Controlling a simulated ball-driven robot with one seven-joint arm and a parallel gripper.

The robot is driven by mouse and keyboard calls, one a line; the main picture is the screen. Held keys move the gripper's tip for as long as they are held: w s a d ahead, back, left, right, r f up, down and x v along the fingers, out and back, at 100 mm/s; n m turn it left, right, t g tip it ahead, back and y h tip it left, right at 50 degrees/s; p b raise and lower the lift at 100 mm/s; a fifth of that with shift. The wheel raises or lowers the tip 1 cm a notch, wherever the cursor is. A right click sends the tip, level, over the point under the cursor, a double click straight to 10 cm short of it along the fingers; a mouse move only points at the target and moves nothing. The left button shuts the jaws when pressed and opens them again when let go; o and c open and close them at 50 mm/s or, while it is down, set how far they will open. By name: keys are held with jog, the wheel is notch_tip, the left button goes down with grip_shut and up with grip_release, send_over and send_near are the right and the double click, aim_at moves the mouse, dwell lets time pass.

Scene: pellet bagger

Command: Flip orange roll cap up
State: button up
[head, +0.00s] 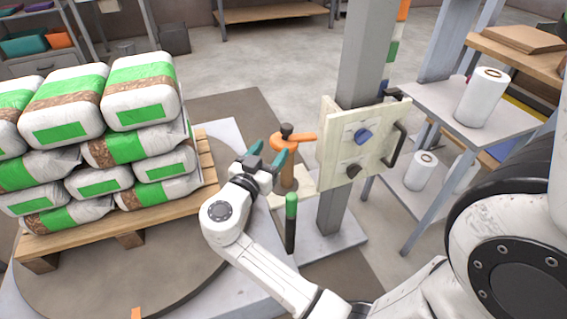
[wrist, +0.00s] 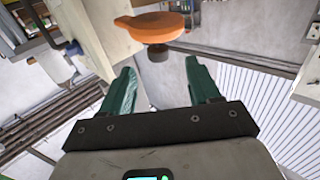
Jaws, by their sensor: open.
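The orange roll cap (head: 293,138) sits on top of a brown upright roll (head: 288,175) beside the grey post. It has a dark knob on top and a tab pointing right. In the wrist view the orange cap (wrist: 158,27) is beyond the fingertips, near the top of the picture, with its dark knob (wrist: 158,53) facing the gap. My gripper (head: 266,156) is open and empty, with teal fingers just left of the cap. In the wrist view my gripper (wrist: 158,75) has its two fingers well apart. I cannot tell whether a finger touches the cap.
A control panel (head: 340,150) with a blue knob (head: 363,136) and a black handle is mounted on the grey post (head: 366,50), right of the cap. A green-topped dark post (head: 291,222) stands in front. Stacked bags (head: 60,105) on a pallet (head: 125,226) fill the left.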

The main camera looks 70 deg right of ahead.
jog(key=s+a+r+n+t+y+p, duration=0.1)
jog(key=s+a+r+n+y+p, duration=0.4)
jog(key=p, duration=1.1)
jog(key=s+a+r+n+t+y+p, duration=0.1)
jog(key=s+a+r+n+y+p, duration=0.3)
jog(key=a+r+n+y+p, duration=0.4)
jog(key=shift+s+a+r+n+y+p, duration=0.5)
jog(key=shift+a+p, duration=1.45)
jog(key=shift+p, duration=2.3)
jog(key=shift+w+d+f, duration=0.1)
jog(key=shift+w, duration=0.05)
